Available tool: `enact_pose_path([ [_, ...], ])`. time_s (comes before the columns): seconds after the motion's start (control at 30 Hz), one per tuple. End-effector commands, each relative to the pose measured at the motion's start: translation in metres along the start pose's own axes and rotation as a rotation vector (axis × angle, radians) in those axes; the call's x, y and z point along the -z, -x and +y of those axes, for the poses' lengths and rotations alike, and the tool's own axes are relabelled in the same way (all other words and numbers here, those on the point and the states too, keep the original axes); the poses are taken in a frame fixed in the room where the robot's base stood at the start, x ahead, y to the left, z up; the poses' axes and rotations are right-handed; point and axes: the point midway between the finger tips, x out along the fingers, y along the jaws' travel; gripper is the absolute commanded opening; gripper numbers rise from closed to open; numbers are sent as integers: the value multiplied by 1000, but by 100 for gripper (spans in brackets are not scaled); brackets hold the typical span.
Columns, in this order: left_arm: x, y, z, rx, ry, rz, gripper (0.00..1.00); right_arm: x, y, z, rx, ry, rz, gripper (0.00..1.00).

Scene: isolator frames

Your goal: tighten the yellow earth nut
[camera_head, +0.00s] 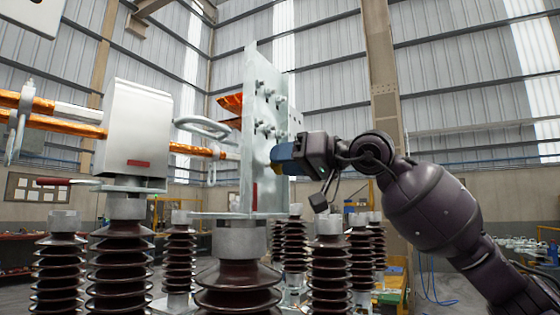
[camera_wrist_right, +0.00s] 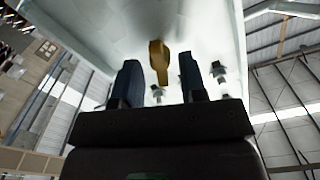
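The yellow earth nut (camera_wrist_right: 158,60) shows in the right wrist view on the pale metal plate (camera_wrist_right: 110,22). It has a wide head and a narrower stem. My right gripper (camera_wrist_right: 159,63) is open, with its two dark blue fingers on either side of the nut and a visible gap to each. My left gripper is not in view.
Several bolts (camera_head: 266,127) stick out of the plate above my gripper. The plate stands on a brown ribbed insulator (camera_head: 238,285), with several more insulators around it. A grey metal box (camera_head: 138,130) with copper bars stands to the left.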

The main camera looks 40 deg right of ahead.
Motion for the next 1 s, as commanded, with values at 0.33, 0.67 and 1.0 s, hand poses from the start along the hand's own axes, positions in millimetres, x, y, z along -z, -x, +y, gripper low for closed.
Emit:
enact_pose_path([
  [0.33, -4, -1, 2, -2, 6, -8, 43, 0, -13, -1, 1, 2, -1, 39],
  [0.67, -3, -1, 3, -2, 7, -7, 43, 0, -13, -1, 0, 2, -1, 29],
  [1.0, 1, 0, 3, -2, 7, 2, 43, 0, -13, -1, 0, -3, -1, 0],
])
